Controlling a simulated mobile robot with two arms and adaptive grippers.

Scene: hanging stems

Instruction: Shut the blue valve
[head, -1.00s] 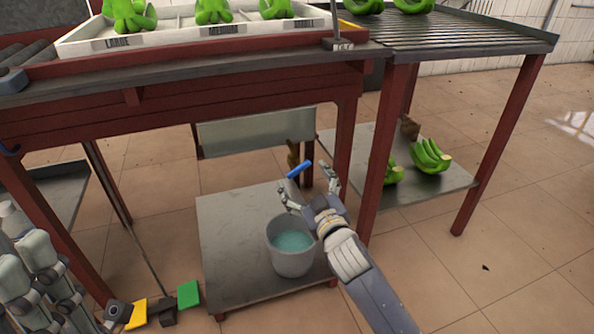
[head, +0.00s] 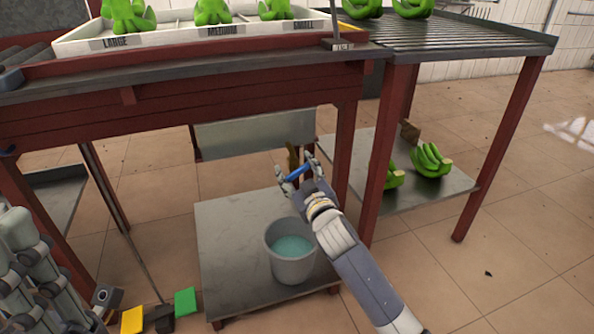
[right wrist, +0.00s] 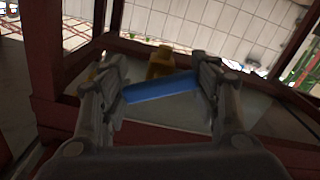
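The blue valve handle (head: 297,173) is a short bar below the red table frame, above the low grey shelf. It also shows in the right wrist view (right wrist: 160,88), slightly tilted, with a yellow-brown fitting (right wrist: 161,62) behind it. My right gripper (head: 298,170) is around the handle, one finger at each end. In the right wrist view the fingers (right wrist: 158,92) stand wide apart; the right one looks close to or touching the bar, but firm contact cannot be told. Grey parts of my left arm show at the lower left; its fingertips cannot be made out clearly.
A grey bucket (head: 292,262) of bluish liquid stands on the low shelf (head: 225,235) beneath. Red table legs (head: 378,150) stand close to my right arm. Green bananas (head: 430,162) lie on the right shelf. Yellow and green blocks (head: 186,302) are at lower left.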

